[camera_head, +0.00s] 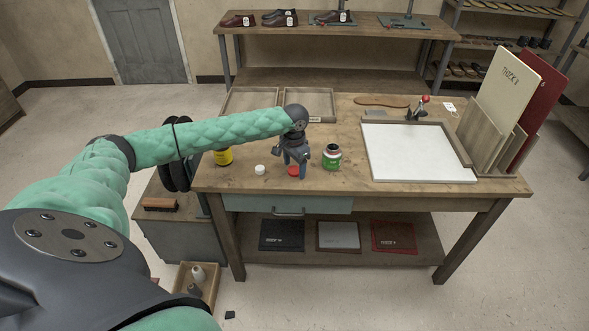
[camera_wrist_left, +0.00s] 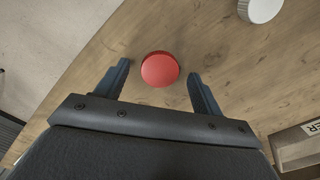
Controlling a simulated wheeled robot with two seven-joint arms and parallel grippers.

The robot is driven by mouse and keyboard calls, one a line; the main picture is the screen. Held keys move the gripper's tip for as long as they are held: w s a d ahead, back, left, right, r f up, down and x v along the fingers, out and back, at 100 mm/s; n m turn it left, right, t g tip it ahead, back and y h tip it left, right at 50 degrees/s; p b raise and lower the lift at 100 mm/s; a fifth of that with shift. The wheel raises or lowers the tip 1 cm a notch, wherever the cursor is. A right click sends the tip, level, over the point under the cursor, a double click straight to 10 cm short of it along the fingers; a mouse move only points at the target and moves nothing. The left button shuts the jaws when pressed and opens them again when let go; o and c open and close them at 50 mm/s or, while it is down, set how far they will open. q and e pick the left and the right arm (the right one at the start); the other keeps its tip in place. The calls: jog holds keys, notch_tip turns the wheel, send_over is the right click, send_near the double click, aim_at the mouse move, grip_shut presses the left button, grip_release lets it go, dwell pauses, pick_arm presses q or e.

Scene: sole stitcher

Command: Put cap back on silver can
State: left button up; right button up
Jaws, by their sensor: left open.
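A red cap (camera_head: 293,171) lies on the bench near its front edge; in the left wrist view the red cap (camera_wrist_left: 160,69) shows as a round disc. My left gripper (camera_head: 294,161) is open, pointing down over the red cap; in the left wrist view the fingers of my left gripper (camera_wrist_left: 158,80) stand apart on either side of it, not closed on it. A small can (camera_head: 332,158) with a green and pale label stands upright just right of the gripper. I cannot clearly make out a plain silver can. My right gripper is not in view.
A white cap (camera_head: 260,170) lies left of the red cap, also in the wrist view (camera_wrist_left: 260,8). A yellow container (camera_head: 223,156) stands at the bench's left. A white board (camera_head: 415,153) lies to the right. Wooden trays (camera_head: 251,91) sit behind the gripper.

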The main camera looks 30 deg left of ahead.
pick_arm(q)
jog(key=shift+f, duration=0.25)
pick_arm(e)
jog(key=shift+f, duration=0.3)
pick_arm(q)
jog(key=c, duration=1)
jog(key=shift+c, duration=0.2)
